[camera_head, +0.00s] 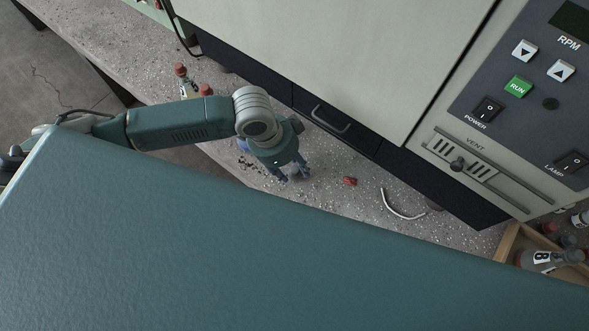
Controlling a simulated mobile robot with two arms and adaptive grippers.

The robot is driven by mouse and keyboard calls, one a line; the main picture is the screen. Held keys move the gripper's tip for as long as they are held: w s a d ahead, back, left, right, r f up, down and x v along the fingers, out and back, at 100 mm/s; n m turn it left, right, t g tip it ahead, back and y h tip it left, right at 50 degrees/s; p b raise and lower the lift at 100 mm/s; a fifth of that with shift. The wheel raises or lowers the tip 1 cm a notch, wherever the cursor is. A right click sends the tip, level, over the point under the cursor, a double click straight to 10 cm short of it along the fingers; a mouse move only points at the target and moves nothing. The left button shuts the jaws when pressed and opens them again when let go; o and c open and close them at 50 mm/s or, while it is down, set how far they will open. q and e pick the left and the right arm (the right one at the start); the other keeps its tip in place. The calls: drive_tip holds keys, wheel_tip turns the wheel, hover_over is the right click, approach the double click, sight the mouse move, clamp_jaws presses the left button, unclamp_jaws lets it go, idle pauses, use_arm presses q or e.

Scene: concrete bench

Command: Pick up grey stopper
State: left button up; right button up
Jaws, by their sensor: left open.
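My left gripper (292,173) points down over the speckled concrete bench (340,186), in front of the large machine. Its fingers are apart. A small pale grey rounded shape (295,177) shows between and just below the fingertips. It may be the grey stopper, but it is too small and partly covered to be sure, and I cannot tell whether the fingers touch it. My right gripper is not in view.
A red piece (350,181) and a curved white tube (401,207) lie right of the gripper. Red-topped bottles (187,86) stand behind my left arm. The machine (330,50) blocks the back. A wooden crate (509,240) holds bottles at right. A large teal surface hides the foreground.

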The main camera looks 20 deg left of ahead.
use_arm(q)
drive_tip(key=c, duration=0.8)
drive_tip(key=shift+o, duration=0.2)
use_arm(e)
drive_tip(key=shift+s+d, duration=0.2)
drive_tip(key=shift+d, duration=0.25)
